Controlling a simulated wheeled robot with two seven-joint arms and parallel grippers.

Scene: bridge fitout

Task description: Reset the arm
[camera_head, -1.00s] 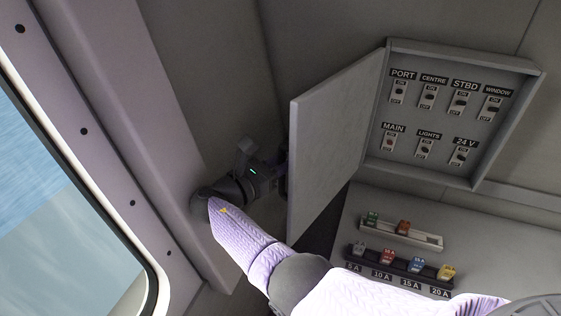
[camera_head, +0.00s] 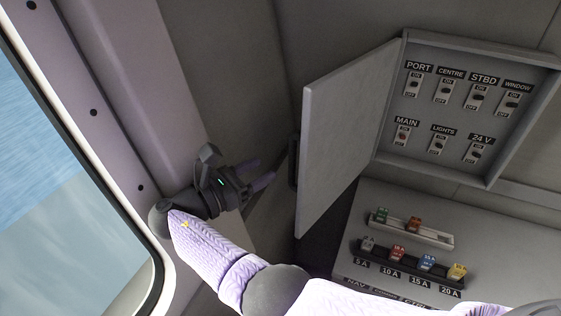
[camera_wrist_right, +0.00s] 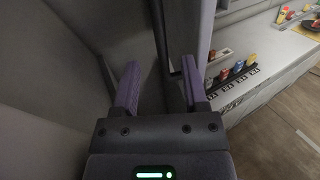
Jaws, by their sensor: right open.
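My right gripper (camera_head: 262,174) is open at the left of the open panel door (camera_head: 345,130), near the wall by the window. In the right wrist view its two purple fingers (camera_wrist_right: 160,88) are apart with nothing gripped. The dark handle on the door's edge (camera_wrist_right: 164,45) shows between and beyond the fingers. In the head view the dark handle (camera_head: 293,160) is to the right of the fingertips, apart from them. My left gripper is not in view.
A switch box (camera_head: 460,105) with labelled switches is on the right wall. Below it, a fuse rack (camera_head: 405,262) and a small tray (camera_head: 440,240) hold coloured fuses on a sloped grey surface. A window frame (camera_head: 110,130) runs along the left.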

